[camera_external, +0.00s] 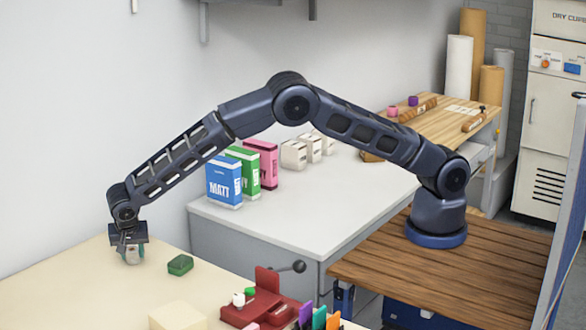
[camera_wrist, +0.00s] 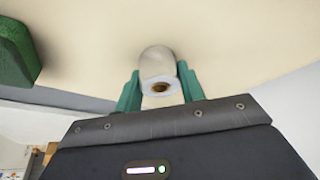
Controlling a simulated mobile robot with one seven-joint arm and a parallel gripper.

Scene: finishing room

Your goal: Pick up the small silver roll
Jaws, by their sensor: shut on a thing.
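The small silver roll (camera_wrist: 158,66) shows in the wrist view as a pale, short cylinder with a brown core at its near end. My gripper (camera_wrist: 160,88) has its two green fingers shut on the sides of the roll. In the external view my gripper (camera_external: 131,256) points down at the cream table on the left. There the roll is mostly hidden between the fingers. I cannot tell whether the roll touches the tabletop.
A green block (camera_external: 180,264) lies on the cream table (camera_external: 75,290) just right of my gripper, and shows in the wrist view (camera_wrist: 17,50). A red device (camera_external: 268,300) with a lever stands at the table's front. Blue, green and pink boxes (camera_external: 224,181) stand on the white counter behind.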

